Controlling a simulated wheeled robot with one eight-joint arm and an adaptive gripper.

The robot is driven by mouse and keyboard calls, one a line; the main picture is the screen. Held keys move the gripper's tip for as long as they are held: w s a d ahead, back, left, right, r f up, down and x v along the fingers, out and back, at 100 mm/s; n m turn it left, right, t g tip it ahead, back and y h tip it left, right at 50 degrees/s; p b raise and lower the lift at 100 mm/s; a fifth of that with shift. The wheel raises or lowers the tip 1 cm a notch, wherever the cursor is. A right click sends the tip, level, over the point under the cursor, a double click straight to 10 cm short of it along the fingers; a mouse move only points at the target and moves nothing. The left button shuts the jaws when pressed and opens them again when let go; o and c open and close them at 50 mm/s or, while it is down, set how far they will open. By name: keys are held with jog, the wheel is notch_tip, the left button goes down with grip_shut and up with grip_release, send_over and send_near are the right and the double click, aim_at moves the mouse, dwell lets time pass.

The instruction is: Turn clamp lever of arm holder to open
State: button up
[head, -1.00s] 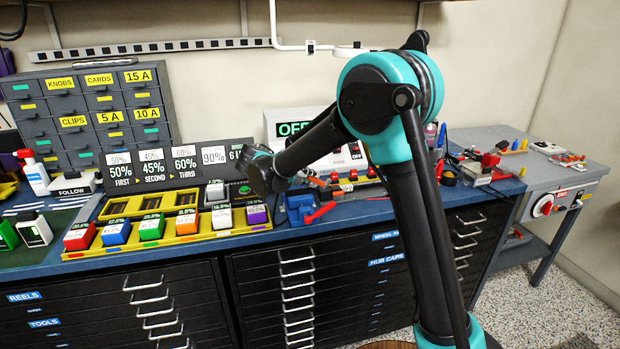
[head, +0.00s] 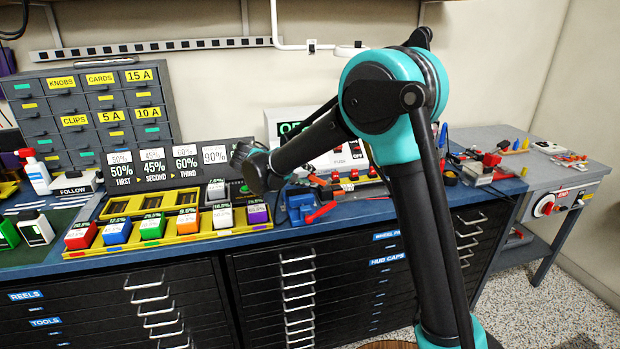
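A blue clamp-like holder (head: 299,203) stands at the front of the blue bench, right of the yellow tray. A red lever (head: 321,212) sticks out from its right side, slanting up to the right. I cannot tell for certain that this is the arm holder, or whether its clamp is open. My arm reaches in from the right, and its dark end with my gripper (head: 250,168) is above and left of the blue holder, apart from the lever. The fingers cannot be made out.
A yellow tray (head: 112,248) with several coloured blocks lies left of the holder. Percentage signs (head: 186,165) stand behind it. A white panel with red switches (head: 352,175) is behind the holder. A white pipe arm (head: 275,22) is on the wall.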

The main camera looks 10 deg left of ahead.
jog(key=shift+v, duration=2.9)
